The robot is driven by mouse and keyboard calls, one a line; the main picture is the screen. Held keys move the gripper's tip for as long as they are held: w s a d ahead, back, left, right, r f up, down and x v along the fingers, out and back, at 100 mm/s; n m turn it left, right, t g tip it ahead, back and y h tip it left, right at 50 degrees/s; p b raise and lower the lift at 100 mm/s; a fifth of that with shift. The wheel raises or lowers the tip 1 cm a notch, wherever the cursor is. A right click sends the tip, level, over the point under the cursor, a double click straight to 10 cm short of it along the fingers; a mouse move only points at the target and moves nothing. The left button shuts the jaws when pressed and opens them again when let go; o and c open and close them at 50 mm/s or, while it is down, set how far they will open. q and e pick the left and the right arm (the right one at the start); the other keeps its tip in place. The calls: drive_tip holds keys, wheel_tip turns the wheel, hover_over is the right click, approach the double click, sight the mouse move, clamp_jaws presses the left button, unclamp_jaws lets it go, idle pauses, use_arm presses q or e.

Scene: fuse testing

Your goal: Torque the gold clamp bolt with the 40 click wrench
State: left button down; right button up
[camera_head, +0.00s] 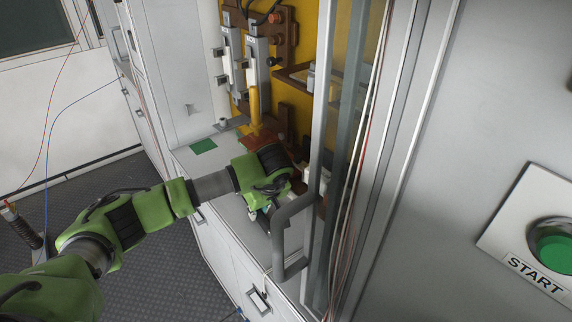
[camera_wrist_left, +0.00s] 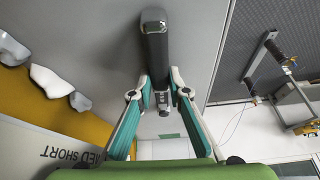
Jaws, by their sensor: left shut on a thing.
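My left gripper (camera_head: 264,200) is over the pale grey bench top at the cabinet opening, left of the door handle. I cannot pick out the gold clamp bolt for certain. A yellow cylinder (camera_head: 255,104) stands near brown fittings behind the gripper. My right gripper is in neither view.
A grey U-shaped handle (camera_head: 279,237) on the door frame is close right of the gripper. A green patch (camera_head: 203,146) marks the bench. White lumpy parts (camera_wrist_left: 52,82) lie at left in the wrist view. A START button (camera_head: 553,248) is far right.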

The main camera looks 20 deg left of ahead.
sight(259, 212)
use_arm(q)
drive_tip(key=shift+w+r, duration=0.1)
drive_tip(key=shift+r, duration=0.05)
drive_tip(key=shift+r+p, duration=0.45)
drive_tip(key=shift+r, duration=0.2)
drive_tip(key=shift+r+p, duration=1.2)
drive_tip(key=shift+r, duration=1.05)
